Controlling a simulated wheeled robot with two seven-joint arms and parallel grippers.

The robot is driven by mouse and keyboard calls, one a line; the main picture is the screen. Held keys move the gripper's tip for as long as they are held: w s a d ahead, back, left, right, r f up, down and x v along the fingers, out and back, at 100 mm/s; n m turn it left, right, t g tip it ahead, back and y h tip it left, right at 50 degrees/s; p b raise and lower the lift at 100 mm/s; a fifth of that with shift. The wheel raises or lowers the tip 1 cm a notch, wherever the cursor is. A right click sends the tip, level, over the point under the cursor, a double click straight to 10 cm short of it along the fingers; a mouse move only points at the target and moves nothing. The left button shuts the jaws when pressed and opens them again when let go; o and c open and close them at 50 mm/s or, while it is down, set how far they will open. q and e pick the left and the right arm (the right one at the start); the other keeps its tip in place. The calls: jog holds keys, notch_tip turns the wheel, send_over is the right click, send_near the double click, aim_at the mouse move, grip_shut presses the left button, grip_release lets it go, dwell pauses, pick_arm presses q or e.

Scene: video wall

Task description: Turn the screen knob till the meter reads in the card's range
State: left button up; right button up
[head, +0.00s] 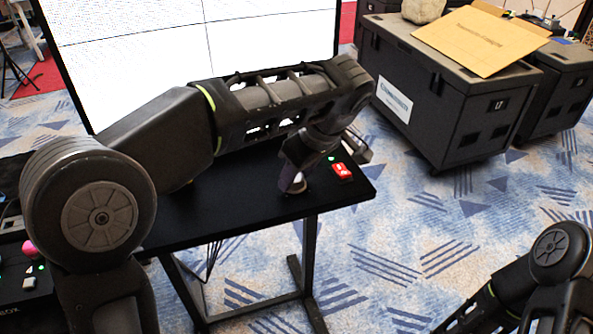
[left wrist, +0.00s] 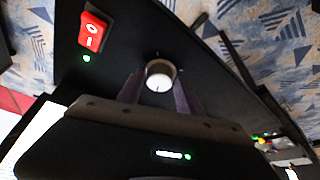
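The screen knob (left wrist: 160,75) is round with a white top and a dark mark at its rim. It stands on the black console top (head: 230,210), and in the head view it shows (head: 296,184) just below my left gripper (head: 291,178). In the left wrist view the two purplish fingers of my left gripper (left wrist: 159,84) lie on either side of the knob, their tips close to it; contact is unclear. The large white screen (head: 200,35) shows faint thin lines, partly behind my left arm. No meter reading or card can be made out. My right gripper is out of view.
A red rocker switch (head: 342,171) with a green light sits close to the knob; it also shows in the left wrist view (left wrist: 92,32). A control box with a pink button (head: 29,249) stands at left. Black cases (head: 450,95) stand at back right. Patterned carpet lies between.

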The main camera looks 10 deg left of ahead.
pick_arm(q)
jog(key=shift+o, duration=1.4)
jog(key=shift+r, duration=0.1)
jog(key=p+v, duration=0.7)
jog(key=shift+r, duration=0.35)
jog(key=shift+s+d, duration=0.1)
